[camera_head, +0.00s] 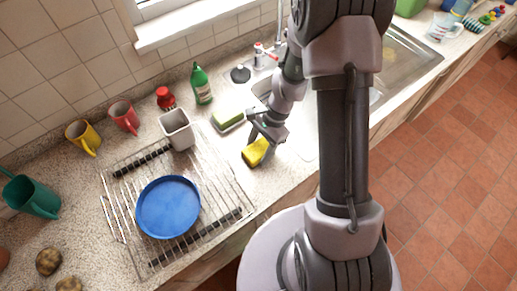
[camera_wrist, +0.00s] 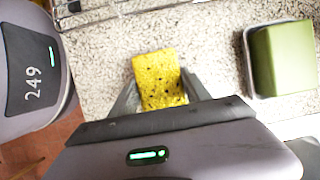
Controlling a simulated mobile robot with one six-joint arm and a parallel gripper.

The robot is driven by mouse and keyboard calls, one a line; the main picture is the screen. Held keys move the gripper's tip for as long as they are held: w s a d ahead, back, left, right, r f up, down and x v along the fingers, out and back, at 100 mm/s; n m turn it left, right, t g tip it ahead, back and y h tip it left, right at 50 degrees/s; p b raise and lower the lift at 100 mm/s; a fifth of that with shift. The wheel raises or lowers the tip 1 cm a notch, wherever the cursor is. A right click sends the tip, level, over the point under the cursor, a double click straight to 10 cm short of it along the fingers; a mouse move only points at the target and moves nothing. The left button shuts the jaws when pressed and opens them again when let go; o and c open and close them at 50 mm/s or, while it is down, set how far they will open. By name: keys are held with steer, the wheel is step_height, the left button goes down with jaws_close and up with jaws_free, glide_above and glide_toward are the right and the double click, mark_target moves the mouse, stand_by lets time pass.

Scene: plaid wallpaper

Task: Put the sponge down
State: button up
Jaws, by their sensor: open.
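A yellow sponge (camera_head: 256,153) with dark specks is at the counter between the sink and the dish rack. It also shows in the wrist view (camera_wrist: 158,72). My gripper (camera_head: 259,139) is over it, pointing down. In the wrist view, my gripper's fingers (camera_wrist: 159,82) are on either side of the sponge's near part. The jaws are open. Contact between the fingers and the sponge, and any small gap under the sponge, cannot be made out.
A wire dish rack (camera_head: 222,205) with a blue plate (camera_head: 168,207) and a grey cup (camera_head: 176,129) is at left. The sink (camera_head: 305,140) is at right.

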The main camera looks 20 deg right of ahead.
mark_target(264, 146)
steer(key=shift+s+f, duration=0.4)
steer(key=shift+f, duration=0.1)
steer(key=shift+r+p, duration=0.4)
steer(key=p+v, duration=0.1)
steer(key=v, duration=0.3)
steer(key=p+v, duration=0.1)
steer(key=v, duration=0.3)
steer(key=w+p+v, duration=0.1)
steer(key=v, duration=0.3)
steer(key=shift+p, duration=0.35)
step_height(264, 146, up, 10)
steer(key=s+a+n+t+h, duration=0.1)
steer(key=a+n+t, duration=0.1)
steer(key=n, duration=0.1)
steer(key=s+a+r+n+t+h, duration=0.1)
steer(key=s+a+r+n+t, duration=0.25)
steer(key=s+r, duration=0.3)
steer(key=s+a+r+n+t, duration=0.2)
steer(key=s+a+r+n, duration=0.15)
steer(key=s+r, duration=0.3)
step_height(264, 146, down, 12)
steer(key=b, duration=1.2)
steer(key=shift+d, duration=0.4)
steer(key=shift+o, duration=0.4)
steer(key=shift+s+g, duration=0.1)
steer(key=shift+g, duration=0.15)
